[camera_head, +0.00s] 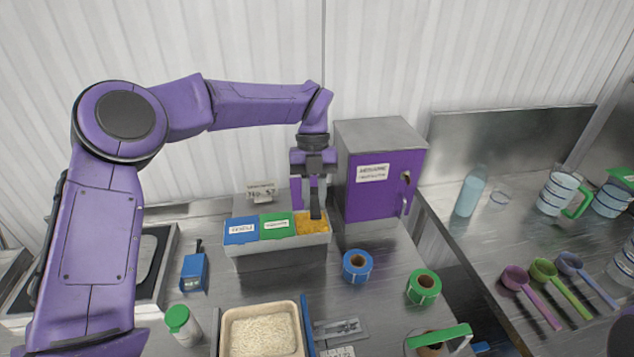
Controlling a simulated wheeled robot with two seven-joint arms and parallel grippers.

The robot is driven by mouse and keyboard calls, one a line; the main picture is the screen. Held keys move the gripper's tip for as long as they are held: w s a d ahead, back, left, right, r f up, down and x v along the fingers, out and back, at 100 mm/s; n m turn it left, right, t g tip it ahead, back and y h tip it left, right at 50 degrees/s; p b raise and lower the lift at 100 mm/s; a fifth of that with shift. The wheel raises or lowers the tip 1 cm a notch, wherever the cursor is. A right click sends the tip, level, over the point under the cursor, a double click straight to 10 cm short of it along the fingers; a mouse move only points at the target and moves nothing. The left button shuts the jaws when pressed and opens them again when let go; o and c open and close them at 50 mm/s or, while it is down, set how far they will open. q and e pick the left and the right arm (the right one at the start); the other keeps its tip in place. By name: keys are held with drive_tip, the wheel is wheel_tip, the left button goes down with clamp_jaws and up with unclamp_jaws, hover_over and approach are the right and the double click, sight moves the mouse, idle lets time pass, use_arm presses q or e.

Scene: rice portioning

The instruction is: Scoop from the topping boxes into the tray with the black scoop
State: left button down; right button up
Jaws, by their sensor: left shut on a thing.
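The topping boxes stand in a grey holder (287,246) at the centre: one with a blue lid (241,231), one with a green lid (277,226), and an open one with yellow-orange topping (312,224). My left gripper (306,192) points straight down above the open box. It is shut on the black scoop (315,206), whose dark lower part reaches the topping; its bowl is hard to make out. The tray (228,332) with white rice is at the front, below the boxes. My right gripper is not in view.
A purple cabinet (378,182) stands right of the boxes. A green-capped shaker (183,325) is left of the tray. Coloured scoops (546,298), a bottle (470,192) and jugs are on the right counter.

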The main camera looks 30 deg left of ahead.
use_arm(q)
drive_tip(key=shift+s+f+b, duration=0.25)
drive_tip(key=shift+f+b, duration=0.1)
drive_tip(key=shift+b, duration=0.05)
wheel_tip(320, 180, down, 10)
drive_tip(key=w+a+b, duration=0.1)
drive_tip(key=b, duration=0.5)
drive_tip(key=shift+w+r, duration=0.2)
drive_tip(key=shift+r, duration=0.05)
drive_tip(key=shift+s+d+b, duration=0.35)
drive_tip(key=shift+s+b, duration=0.1)
drive_tip(key=shift+s, duration=0.15)
